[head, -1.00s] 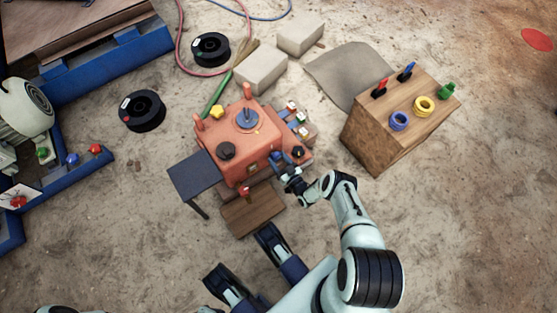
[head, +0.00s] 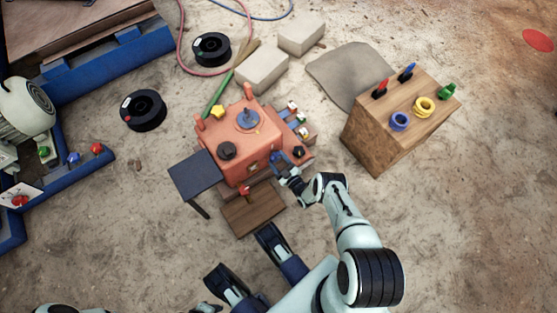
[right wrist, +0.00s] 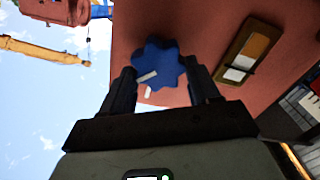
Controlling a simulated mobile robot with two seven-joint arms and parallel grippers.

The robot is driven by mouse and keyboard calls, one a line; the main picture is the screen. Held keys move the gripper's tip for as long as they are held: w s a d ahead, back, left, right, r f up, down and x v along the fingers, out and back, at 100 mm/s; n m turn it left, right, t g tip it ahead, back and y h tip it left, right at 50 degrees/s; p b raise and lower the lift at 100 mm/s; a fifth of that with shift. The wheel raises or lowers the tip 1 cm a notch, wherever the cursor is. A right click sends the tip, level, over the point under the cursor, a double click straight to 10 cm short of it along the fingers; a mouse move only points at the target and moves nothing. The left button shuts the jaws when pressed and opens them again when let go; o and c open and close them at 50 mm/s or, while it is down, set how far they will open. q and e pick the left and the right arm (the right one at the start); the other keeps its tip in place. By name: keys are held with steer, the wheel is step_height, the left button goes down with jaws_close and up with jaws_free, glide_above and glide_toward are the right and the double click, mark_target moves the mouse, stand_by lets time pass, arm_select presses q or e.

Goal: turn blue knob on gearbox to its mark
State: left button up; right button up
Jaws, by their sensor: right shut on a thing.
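The orange gearbox (head: 238,140) stands on the floor in the middle of the head view. Its blue knob (right wrist: 160,66) is lobed, with a white line across it, and sits on the red face in the right wrist view. A short white mark (right wrist: 148,91) shows on the face beside the knob's lower edge. The knob's line slants and does not line up with this mark. My right gripper (right wrist: 163,85) has a finger on each side of the knob and is shut on it. In the head view the right gripper (head: 281,166) is at the gearbox's front right side.
A dark side table (head: 200,172) and a wooden board (head: 253,208) lie close to the gearbox. A wooden block (head: 395,120) with coloured rings and pegs stands to the right. Pale blocks (head: 262,69) lie behind. Open floor lies between gearbox and wooden block.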

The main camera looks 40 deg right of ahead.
steer(key=n, duration=0.4)
steer(key=shift+a+f+n, duration=0.15)
steer(key=shift+n, duration=0.15)
arm_select(q)
steer(key=shift+w+r, duration=0.1)
steer(key=shift+w, duration=0.2)
arm_select(e)
steer(key=n, duration=0.4)
steer(key=shift+f, duration=0.1)
steer(key=shift+n, duration=0.3)
steer(key=o, duration=1.1)
steer(key=shift+c, duration=0.2)
arm_select(q)
steer(key=w+d+r+t+p, duration=0.1)
steer(key=w+r+t+p, duration=0.2)
steer(key=w+r, duration=0.3)
steer(key=shift+w+p, duration=0.7)
steer(key=shift+w, duration=0.4)
arm_select(e)
steer(key=s+a, duration=0.1)
steer(key=s, duration=1.2)
steer(key=shift+s+a, duration=0.2)
steer(key=shift+a, duration=0.1)
arm_select(q)
steer(key=shift+f, duration=0.1)
